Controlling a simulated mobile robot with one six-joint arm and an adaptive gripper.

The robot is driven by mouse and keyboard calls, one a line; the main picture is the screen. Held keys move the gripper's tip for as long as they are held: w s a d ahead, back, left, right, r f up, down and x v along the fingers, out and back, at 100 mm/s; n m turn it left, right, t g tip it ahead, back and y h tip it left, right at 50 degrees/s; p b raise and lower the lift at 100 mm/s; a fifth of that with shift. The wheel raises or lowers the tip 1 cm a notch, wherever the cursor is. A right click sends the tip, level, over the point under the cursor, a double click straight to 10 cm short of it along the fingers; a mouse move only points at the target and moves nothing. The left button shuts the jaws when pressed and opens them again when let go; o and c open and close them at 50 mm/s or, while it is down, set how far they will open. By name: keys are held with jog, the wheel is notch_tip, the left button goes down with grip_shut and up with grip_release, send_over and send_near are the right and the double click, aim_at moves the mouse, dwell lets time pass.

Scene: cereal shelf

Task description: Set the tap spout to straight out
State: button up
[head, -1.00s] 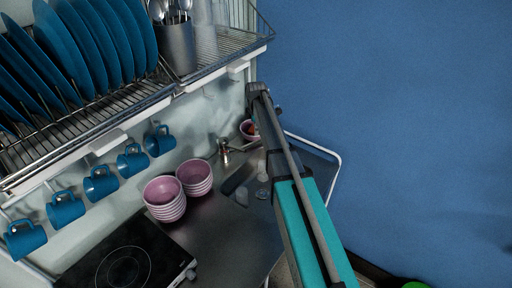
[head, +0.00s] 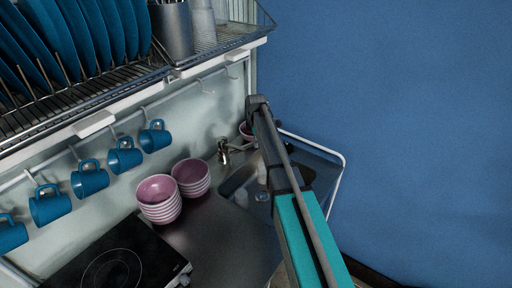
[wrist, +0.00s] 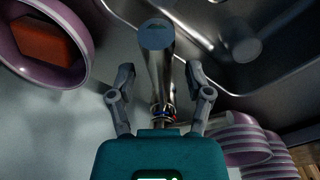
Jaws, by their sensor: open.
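The metal tap (head: 224,152) stands behind the sink, close to the back wall. In the head view its thin spout (head: 241,149) points right, along the back of the sink, towards my arm. In the wrist view a shiny metal tube of the tap (wrist: 158,68) lies in the middle, with a round end at the top and a red and blue ring low down. My gripper (wrist: 160,74) is open, with one finger on each side of this tube. Gaps show on both sides, so I see no grip. My fingers are hidden in the head view.
The sink basin (head: 238,180) is in front of the tap. A pink bowl (wrist: 80,68) with an orange-red thing stands close by my left finger. Stacked pink bowls (head: 160,200) stand left of the sink. A dish rack (head: 110,90) and hanging blue mugs (head: 124,157) are above.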

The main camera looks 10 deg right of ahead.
jog(key=shift+f+b, duration=0.5)
jog(key=shift+f, duration=0.25)
grip_shut()
